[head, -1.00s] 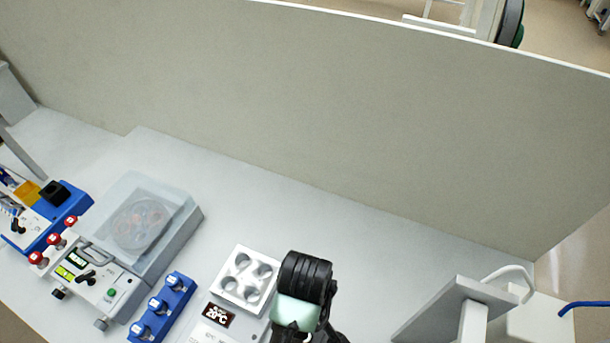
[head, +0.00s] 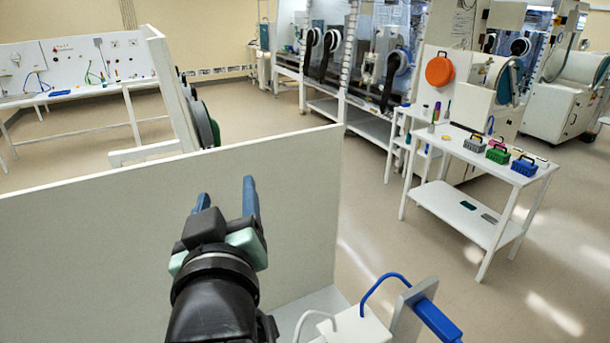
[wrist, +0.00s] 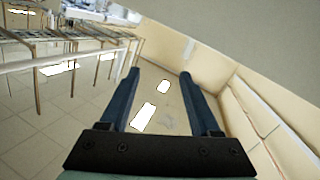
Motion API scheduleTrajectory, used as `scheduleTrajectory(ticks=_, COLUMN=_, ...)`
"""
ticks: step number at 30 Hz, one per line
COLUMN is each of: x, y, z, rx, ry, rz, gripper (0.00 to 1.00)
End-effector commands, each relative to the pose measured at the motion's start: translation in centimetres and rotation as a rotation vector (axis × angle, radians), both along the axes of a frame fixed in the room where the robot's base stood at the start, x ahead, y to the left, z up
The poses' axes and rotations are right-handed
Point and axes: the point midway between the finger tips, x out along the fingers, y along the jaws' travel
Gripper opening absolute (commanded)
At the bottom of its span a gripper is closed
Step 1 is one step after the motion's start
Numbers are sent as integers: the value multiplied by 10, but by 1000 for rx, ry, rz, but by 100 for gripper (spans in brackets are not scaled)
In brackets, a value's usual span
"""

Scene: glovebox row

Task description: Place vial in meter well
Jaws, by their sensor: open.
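My gripper (head: 227,197) is raised in front of the grey partition panel in the head view, its two blue fingers apart and pointing up. In the wrist view my gripper (wrist: 158,76) is open, with nothing between the fingers but distant floor and wall. I cannot make out a vial for certain or a meter well in either current view.
The partition panel (head: 90,235) stands close behind my gripper. At the lower right are a white box (head: 358,328) and a blue-handled tool (head: 436,320). A white cart (head: 478,165) with several coloured carriers stands beyond, across open floor (head: 400,235). Glovebox units (head: 345,60) line the back.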

Motion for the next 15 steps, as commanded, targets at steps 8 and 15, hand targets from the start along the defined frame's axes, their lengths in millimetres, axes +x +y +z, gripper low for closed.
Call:
scheduleTrajectory(ticks=8, x=-70, y=-100, z=206, rx=320, ry=-626, rz=-121, gripper=63)
scheduleTrajectory(ticks=15, x=-114, y=-122, z=254, rx=390, ry=-822, rz=-114, gripper=63)
